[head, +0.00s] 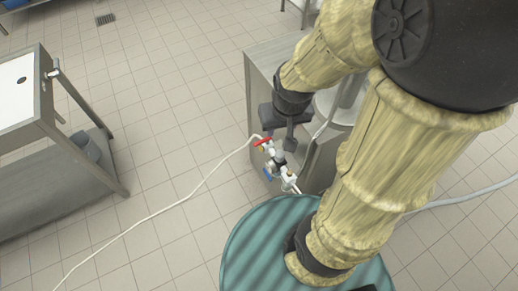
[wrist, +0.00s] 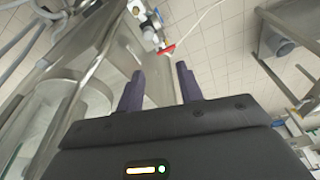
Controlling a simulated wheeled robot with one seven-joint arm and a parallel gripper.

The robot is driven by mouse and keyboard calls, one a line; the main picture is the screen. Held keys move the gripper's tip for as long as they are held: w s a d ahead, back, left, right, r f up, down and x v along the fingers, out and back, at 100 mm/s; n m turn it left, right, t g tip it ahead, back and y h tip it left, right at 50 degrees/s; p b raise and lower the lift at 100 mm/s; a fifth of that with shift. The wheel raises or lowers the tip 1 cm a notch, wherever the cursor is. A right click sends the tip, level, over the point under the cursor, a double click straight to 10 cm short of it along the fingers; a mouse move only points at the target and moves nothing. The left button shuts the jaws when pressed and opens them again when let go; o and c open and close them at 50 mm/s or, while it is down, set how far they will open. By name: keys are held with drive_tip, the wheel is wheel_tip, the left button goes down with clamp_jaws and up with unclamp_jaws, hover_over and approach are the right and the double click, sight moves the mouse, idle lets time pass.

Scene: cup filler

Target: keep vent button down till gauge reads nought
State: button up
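A valve assembly (head: 280,160) with a red handle (head: 262,142), a blue handle (head: 268,174) and brass fittings is on the front of a steel cabinet. In the wrist view, its red handle (wrist: 168,50) is just beyond my fingertips and its white and brass body is above. My gripper (head: 290,146) points down beside the upper end of the assembly. In the wrist view, the two dark fingers of my gripper (wrist: 161,69) stand apart with nothing between them. I cannot make out the vent button or a gauge reading in either view.
The steel cabinet (head: 262,82) stands behind my gripper. A thin white hose (head: 190,193) runs from the valves across the tiled floor. A steel table (head: 32,130) stands at the left. A teal striped round surface (head: 245,245) is at the bottom. The tiled floor between is open.

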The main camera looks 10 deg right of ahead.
clamp_jaws()
idle(1.3)
